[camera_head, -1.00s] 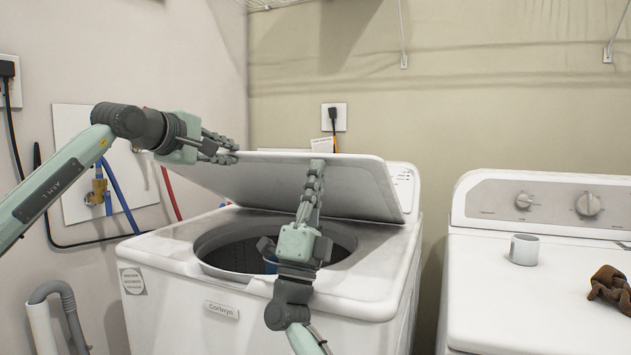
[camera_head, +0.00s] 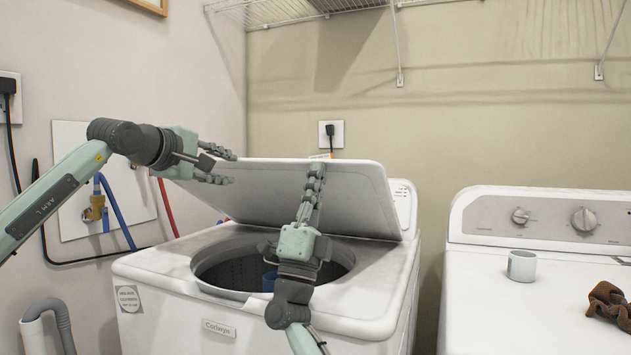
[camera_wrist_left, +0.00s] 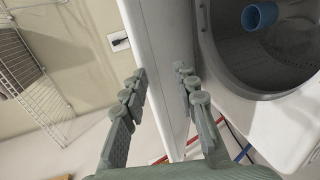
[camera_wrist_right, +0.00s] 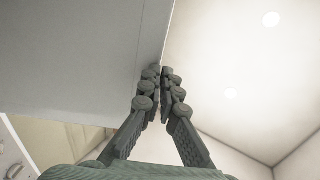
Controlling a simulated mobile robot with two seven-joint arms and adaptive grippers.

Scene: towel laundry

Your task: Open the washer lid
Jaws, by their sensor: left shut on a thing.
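The white washer lid (camera_head: 280,195) is partly raised and leans up over the drum opening of the washer (camera_head: 180,262). My left gripper (camera_head: 231,168) is at the lid's left edge; in the left wrist view (camera_wrist_left: 160,73) its fingers lie on both sides of the lid. My right gripper (camera_head: 316,172) reaches up in front of the lid's inner face, with its fingertips at the upper edge. In the right wrist view its fingers (camera_wrist_right: 159,74) are nearly together against the lid edge. A blue cup (camera_head: 270,281) lies inside the drum.
A wire shelf (camera_head: 290,10) is above. Hoses and a valve (camera_head: 95,207) are on the left wall behind my left arm.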

